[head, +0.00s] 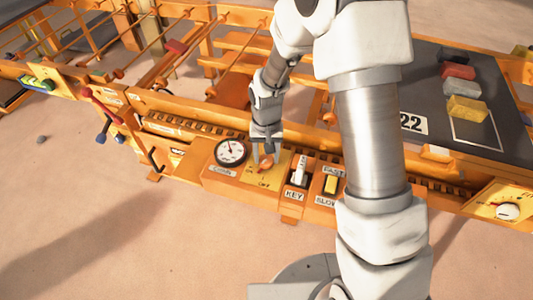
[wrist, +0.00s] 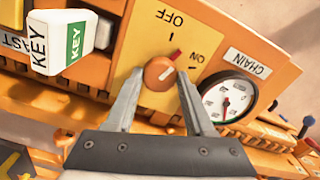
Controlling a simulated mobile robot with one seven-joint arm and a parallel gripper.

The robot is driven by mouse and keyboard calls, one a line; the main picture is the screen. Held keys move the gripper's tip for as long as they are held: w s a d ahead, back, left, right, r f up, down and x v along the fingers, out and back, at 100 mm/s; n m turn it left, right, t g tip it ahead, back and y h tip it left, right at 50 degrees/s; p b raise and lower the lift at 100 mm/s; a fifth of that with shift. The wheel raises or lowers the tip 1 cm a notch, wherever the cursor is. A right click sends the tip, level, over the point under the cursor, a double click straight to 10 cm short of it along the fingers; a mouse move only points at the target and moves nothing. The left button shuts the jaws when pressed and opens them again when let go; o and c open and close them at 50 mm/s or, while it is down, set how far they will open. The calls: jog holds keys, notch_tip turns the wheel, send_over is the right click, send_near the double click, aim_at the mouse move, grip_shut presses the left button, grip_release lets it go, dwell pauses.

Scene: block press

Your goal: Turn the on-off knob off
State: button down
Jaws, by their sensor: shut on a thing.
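The on-off knob (wrist: 159,73) is a round orange knob on a yellow plate (wrist: 150,30), with OFF and ON printed upside down in the wrist view. Its red pointer tip slants up and right, between the OFF and ON marks. In the head view the knob (head: 266,162) is partly hidden beneath my gripper (head: 264,148). In the wrist view my gripper (wrist: 160,78) has one finger on each side of the knob and is shut on it.
A CHAIN gauge (wrist: 228,98) is close beside the knob; the gauge (head: 230,152) is left of it in the head view. A white KEY switch (head: 299,170) and a yellow rocker switch (head: 331,184) stand to the right. Coloured blocks (head: 462,88) lie on the dark belt.

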aim_at(266, 159)
jog(key=n+p, duration=0.1)
jog(key=n, duration=0.4)
jog(key=shift+n, duration=0.3)
dwell(0.4)
jog(key=shift+c, duration=1.4)
grip_release()
notch_tip(266, 159, up, 17)
jog(key=p, duration=0.4)
jog(key=shift+r+p, duration=0.2)
jog(key=shift+p, duration=0.1)
jog(key=shift+r, duration=0.1)
